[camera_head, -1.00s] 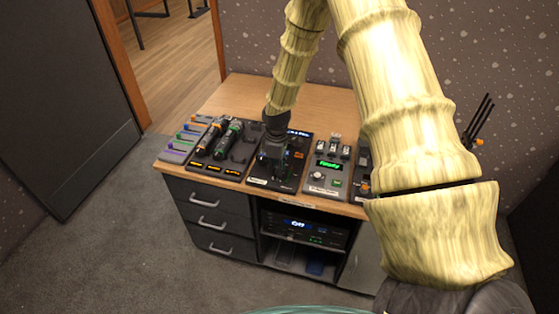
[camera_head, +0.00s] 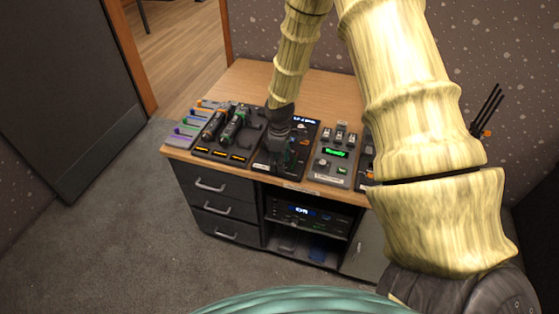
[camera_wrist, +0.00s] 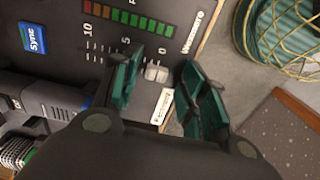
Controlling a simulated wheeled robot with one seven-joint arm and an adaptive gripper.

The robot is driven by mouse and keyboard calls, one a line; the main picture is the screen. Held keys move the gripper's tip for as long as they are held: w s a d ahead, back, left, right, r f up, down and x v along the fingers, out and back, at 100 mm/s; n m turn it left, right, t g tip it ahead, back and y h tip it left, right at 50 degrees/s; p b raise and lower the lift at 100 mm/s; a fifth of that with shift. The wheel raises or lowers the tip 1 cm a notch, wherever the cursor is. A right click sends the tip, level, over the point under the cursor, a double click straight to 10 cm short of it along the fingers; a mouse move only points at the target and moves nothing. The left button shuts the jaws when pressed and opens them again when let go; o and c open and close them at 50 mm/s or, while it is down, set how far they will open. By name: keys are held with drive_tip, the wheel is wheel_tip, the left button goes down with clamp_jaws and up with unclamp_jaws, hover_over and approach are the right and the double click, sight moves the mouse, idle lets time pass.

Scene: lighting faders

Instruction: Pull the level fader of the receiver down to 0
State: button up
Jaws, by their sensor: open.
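The receiver panel (camera_head: 303,133) is a dark unit on the desk, mostly hidden behind my gripper (camera_head: 280,150) in the head view. In the wrist view the panel (camera_wrist: 60,62) shows a scale marked 10, 5 and 0 and a row of coloured level lights. The pale fader cap (camera_wrist: 156,73) sits beside the 0 end of the scale. My gripper (camera_wrist: 165,90) is open, with dark green fingers. One finger is on the 5 side of the cap, the other is past it by the panel's edge. A gap shows between cap and both fingers; contact lower down cannot be told.
To the left on the desk (camera_head: 318,90) stand a panel with large handles (camera_head: 229,128) and one with coloured faders (camera_head: 187,130). To the right is a panel with a green display (camera_head: 334,153).

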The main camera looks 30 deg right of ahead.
wheel_tip(320, 180, up, 12)
idle(0.7)
idle(0.4)
